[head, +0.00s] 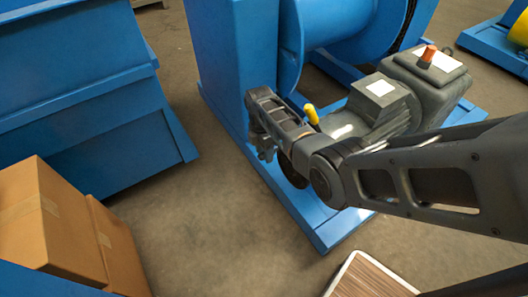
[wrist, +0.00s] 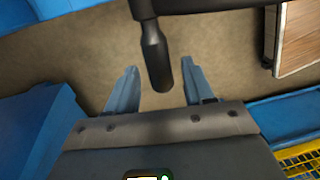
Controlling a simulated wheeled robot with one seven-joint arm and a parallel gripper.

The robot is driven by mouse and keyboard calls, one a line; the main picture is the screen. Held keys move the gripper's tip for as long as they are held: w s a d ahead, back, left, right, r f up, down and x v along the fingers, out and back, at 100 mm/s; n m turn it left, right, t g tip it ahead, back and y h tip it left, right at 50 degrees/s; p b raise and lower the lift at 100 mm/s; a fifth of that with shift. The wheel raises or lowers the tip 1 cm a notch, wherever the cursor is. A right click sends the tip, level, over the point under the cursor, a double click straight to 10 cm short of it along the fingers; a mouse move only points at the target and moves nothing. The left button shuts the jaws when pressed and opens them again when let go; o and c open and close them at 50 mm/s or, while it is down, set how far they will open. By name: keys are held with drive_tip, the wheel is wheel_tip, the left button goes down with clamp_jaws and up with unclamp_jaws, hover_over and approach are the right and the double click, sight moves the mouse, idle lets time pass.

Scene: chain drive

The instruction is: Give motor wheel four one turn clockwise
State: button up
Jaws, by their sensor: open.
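A grey motor (head: 375,108) sits on a blue base in the head view. A dark wheel (head: 291,170) shows at its near end, mostly hidden behind my arm. In the wrist view, part of a dark rim or arm (wrist: 215,5) crosses the top, with a dark handle (wrist: 157,55) standing out from it. My gripper (wrist: 159,68) is open, with one finger on each side of the handle and a gap showing on both sides. In the head view my gripper (head: 265,145) is beside the blue housing. No wheel number is readable.
A blue housing (head: 235,60) stands behind my gripper, and the blue base's edge (head: 300,222) runs below. Cardboard boxes (head: 50,215) and a blue bin (head: 80,80) are at the left. A wood-topped item (head: 368,278) is at the bottom. Floor between is clear.

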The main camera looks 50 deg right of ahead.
drive_tip(key=shift+c, duration=0.2)
clamp_jaws()
idle(0.3)
